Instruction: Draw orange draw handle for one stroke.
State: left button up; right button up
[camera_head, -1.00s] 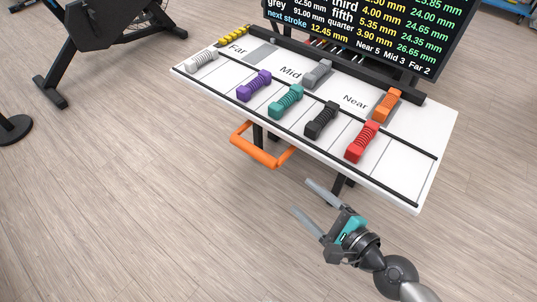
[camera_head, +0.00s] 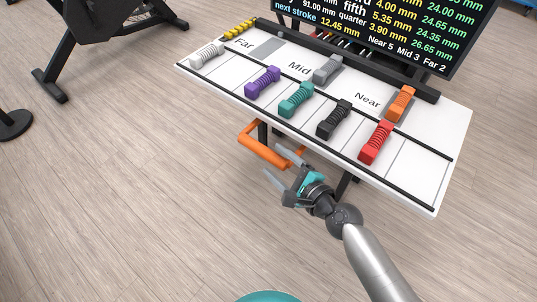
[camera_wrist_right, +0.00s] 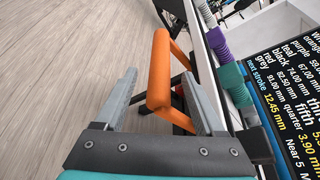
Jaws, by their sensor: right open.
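The orange draw handle (camera_head: 262,150) is a U-shaped bar that sticks out under the front edge of the white table. My right gripper (camera_head: 274,160) is at the handle's right end, with its two fingers spread. In the right wrist view the handle's bar (camera_wrist_right: 159,75) shows between the two open fingers, with a gap to each side, so it is not clamped. My left gripper is in neither view.
The white table (camera_head: 420,160) carries coil-like pieces: white (camera_head: 207,55), purple (camera_head: 262,82), teal (camera_head: 296,99), black (camera_head: 334,119), red (camera_head: 376,142), grey (camera_head: 327,69) and orange (camera_head: 401,103). A display board (camera_head: 400,35) stands behind. Dark table legs (camera_head: 343,186) are close to my gripper.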

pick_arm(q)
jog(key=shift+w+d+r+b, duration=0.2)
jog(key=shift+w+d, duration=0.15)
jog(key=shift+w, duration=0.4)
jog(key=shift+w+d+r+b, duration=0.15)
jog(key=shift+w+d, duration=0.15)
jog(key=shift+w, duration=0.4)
pick_arm(e)
jog(key=shift+x, duration=2.1)
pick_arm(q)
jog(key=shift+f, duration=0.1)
pick_arm(e)
grip_shut()
jog(key=c, duration=0.6)
grip_release()
grip_shut()
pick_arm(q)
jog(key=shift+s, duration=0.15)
